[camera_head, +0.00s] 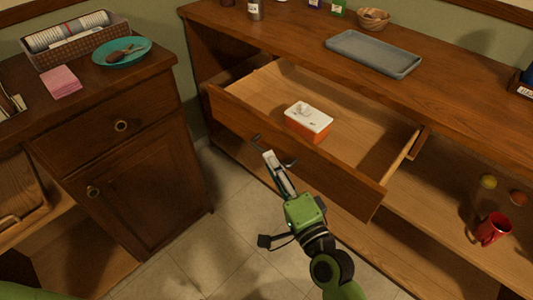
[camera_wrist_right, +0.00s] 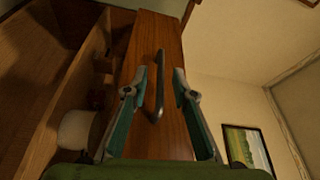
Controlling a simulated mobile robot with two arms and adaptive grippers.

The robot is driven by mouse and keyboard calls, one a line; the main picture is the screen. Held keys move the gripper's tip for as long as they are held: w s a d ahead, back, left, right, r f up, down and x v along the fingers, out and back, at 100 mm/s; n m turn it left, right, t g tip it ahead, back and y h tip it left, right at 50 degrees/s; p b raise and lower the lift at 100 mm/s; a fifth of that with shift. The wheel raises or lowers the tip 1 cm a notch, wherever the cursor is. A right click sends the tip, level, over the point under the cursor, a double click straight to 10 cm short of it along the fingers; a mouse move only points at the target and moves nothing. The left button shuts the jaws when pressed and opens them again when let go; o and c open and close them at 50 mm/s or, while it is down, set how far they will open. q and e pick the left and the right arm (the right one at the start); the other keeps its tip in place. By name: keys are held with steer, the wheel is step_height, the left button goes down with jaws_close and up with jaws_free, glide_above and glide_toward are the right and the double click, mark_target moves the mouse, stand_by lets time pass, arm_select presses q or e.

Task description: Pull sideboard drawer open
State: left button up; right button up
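The sideboard drawer (camera_head: 300,150) stands pulled well out of the sideboard, its wooden interior showing. Its dark bar handle (camera_head: 257,138) is on the front panel and partly hidden behind my right gripper (camera_head: 271,163). I cannot tell whether a finger touches the handle. An orange and white box (camera_head: 308,121) lies inside the drawer. My left gripper is not in view.
A grey tray (camera_head: 373,52) and a wooden bowl (camera_head: 373,19) stand on the sideboard top. A red mug (camera_head: 493,229) is on the open shelf at right. A cabinet (camera_head: 130,150) with a teal plate (camera_head: 121,51) stands at left. Tiled floor (camera_head: 235,215) lies between.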

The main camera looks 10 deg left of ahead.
steer(key=v, duration=0.7)
steer(key=shift+s, duration=0.1)
